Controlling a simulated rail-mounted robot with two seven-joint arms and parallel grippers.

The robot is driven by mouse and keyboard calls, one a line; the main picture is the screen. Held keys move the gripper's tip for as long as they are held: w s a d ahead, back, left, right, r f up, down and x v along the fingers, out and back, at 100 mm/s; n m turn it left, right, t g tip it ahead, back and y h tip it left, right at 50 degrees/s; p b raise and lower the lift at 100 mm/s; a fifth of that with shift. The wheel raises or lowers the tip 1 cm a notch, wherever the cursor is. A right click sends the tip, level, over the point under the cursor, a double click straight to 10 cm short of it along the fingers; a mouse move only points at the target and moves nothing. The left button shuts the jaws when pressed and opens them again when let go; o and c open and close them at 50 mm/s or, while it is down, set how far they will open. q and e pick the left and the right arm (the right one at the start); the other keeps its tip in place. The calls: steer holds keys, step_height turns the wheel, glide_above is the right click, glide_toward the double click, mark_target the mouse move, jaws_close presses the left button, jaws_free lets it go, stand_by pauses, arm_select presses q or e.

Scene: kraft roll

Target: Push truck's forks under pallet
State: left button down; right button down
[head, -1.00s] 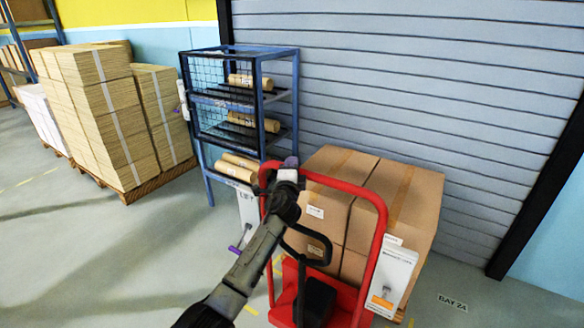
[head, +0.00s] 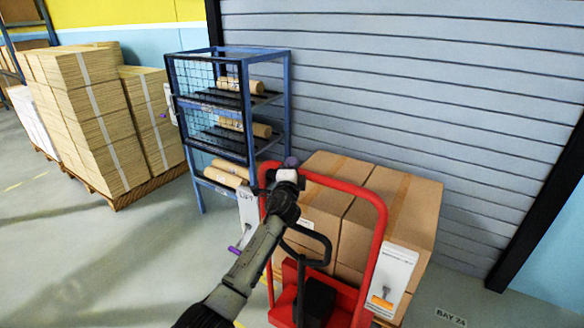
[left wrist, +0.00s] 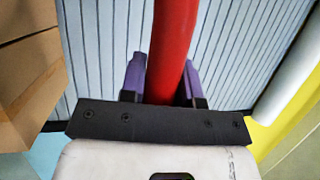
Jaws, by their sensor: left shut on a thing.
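The red pallet truck (head: 371,250) stands in front of me, its looped red handle frame upright. My left gripper (head: 285,170) is at the upper left corner of that frame. In the left wrist view its purple fingers (left wrist: 162,80) are shut around the red bar (left wrist: 174,45). Several brown cartons (head: 390,215) stand just behind the handle frame. The pallet under them is mostly hidden by the truck and cartons. The forks are hidden too, so I cannot tell how far they reach under it. My right gripper is not in view.
A blue mesh rack (head: 212,110) with kraft rolls (head: 240,127) stands close to the left. Stacked sheets (head: 95,120) on a pallet are farther left. A grey shutter (head: 400,80) closes off the back. Floor is open at left front (head: 110,260).

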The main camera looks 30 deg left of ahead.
arm_select(q)
steer(key=c, duration=1.3)
jaws_free()
steer(key=shift+d+f, duration=0.1)
steer(key=shift+f, duration=0.05)
steer(key=o, duration=0.3)
steer(key=shift+o, duration=0.8)
steer(key=shift+s+d+p, duration=0.25)
steer(key=shift+s+p, duration=0.05)
steer(key=shift+s, duration=0.25)
steer(key=p+v, duration=0.2)
steer(key=v, duration=1)
steer(key=shift+s+d+p, duration=0.15)
steer(key=shift+s+p, duration=0.1)
steer(key=shift+p, duration=0.1)
